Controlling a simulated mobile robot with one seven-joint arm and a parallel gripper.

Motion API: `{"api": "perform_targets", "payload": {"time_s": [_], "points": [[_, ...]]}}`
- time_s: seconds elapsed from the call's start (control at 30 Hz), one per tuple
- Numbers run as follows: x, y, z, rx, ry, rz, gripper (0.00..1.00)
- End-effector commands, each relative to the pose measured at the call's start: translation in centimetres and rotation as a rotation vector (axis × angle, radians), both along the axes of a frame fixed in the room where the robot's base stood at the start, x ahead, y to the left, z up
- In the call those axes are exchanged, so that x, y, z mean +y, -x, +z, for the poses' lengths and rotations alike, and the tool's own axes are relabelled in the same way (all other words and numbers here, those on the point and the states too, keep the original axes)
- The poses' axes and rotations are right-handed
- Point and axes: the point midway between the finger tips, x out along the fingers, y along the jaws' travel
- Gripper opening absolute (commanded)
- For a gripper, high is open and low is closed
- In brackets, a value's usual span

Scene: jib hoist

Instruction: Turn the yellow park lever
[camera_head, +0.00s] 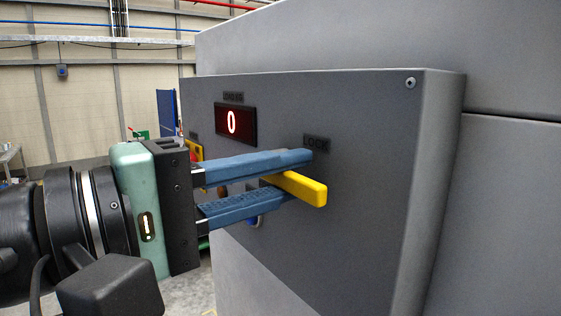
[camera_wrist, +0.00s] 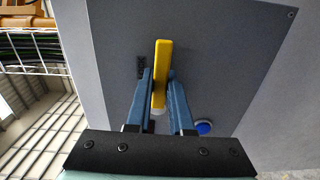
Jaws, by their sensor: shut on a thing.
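The yellow park lever (camera_head: 308,189) is a flat bar on the front of a dark grey control panel (camera_head: 370,130), just below a LOCK label (camera_head: 316,143). In the head view its free end points right and slightly down. My gripper (camera_head: 302,174) reaches in from the left with its blue fingers on either side of the lever, one above and one below. In the wrist view the lever (camera_wrist: 160,75) stands between the two fingertips (camera_wrist: 160,92), and the fingers are shut on it. The lever's pivot is mostly hidden by the fingers.
A red display (camera_head: 233,122) reading 0 sits left of the lever. A blue button (camera_wrist: 203,127) is beside my right finger in the wrist view. A yellow part (camera_head: 196,151) shows behind my gripper. The panel's right side is clear.

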Motion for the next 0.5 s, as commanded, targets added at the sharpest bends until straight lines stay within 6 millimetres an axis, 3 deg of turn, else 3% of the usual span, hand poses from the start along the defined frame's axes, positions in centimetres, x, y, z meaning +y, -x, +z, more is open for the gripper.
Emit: {"api": "perform_targets", "payload": {"time_s": [0.5], "points": [[0.01, 0.0, 0.2, 0.033, 0.024, 0.001, 0.0]]}}
